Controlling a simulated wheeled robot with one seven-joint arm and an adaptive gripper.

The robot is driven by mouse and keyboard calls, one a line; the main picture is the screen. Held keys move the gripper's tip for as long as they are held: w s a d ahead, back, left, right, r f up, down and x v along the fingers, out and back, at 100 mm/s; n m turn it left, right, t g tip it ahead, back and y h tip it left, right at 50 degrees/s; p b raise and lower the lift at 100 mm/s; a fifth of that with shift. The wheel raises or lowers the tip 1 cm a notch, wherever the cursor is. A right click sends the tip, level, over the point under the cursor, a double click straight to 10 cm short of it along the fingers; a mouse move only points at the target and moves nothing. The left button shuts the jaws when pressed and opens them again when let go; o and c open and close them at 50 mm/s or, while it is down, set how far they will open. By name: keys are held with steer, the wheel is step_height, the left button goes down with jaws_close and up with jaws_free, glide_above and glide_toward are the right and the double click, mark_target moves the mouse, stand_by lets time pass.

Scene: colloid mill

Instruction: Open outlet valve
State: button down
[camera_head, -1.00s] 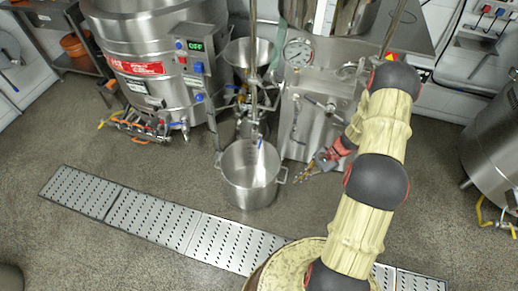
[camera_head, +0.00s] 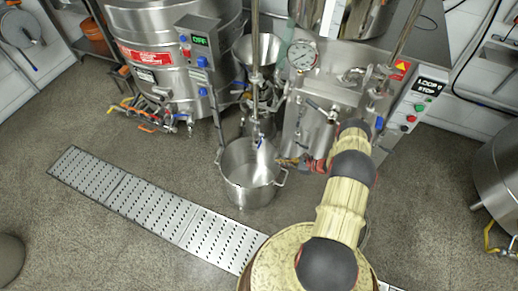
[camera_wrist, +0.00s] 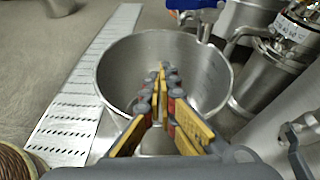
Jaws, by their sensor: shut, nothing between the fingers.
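The outlet valve has a blue handle (camera_head: 261,143) and sits just above the large steel pot (camera_head: 235,190), below the funnel. In the wrist view the blue handle (camera_wrist: 196,4) is at the top edge, partly cut off, above the rim of the pot (camera_wrist: 106,62). My gripper (camera_head: 281,161) is at the right side of the pot, to the right of and a little below the blue handle. In the wrist view my gripper (camera_wrist: 164,70) has its yellow and grey fingers together, empty, in front of the pot's opening. It is apart from the handle.
A steel funnel (camera_head: 240,52) and vertical pipes stand above the pot. The mill cabinet (camera_head: 312,125) with a pressure gauge (camera_head: 302,56) is close behind my gripper. A large tank (camera_head: 165,50) stands left. A perforated floor drain (camera_head: 150,213) crosses open floor in front.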

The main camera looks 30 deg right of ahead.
mark_target(260, 145)
steer(key=shift+w+d+r+m+t, duration=0.25)
steer(key=shift+w+d+r+t, duration=0.1)
steer(key=shift+w, duration=0.2)
steer(key=shift+w+d+r+m+t, duration=0.25)
steer(key=shift+w+d+r, duration=0.1)
steer(key=shift+w, duration=0.15)
steer(key=shift+a+f, duration=0.1)
steer(key=b+x, duration=0.3)
steer(key=x, duration=0.7)
step_height(260, 145, up, 4)
steer(key=shift+s+f, duration=0.1)
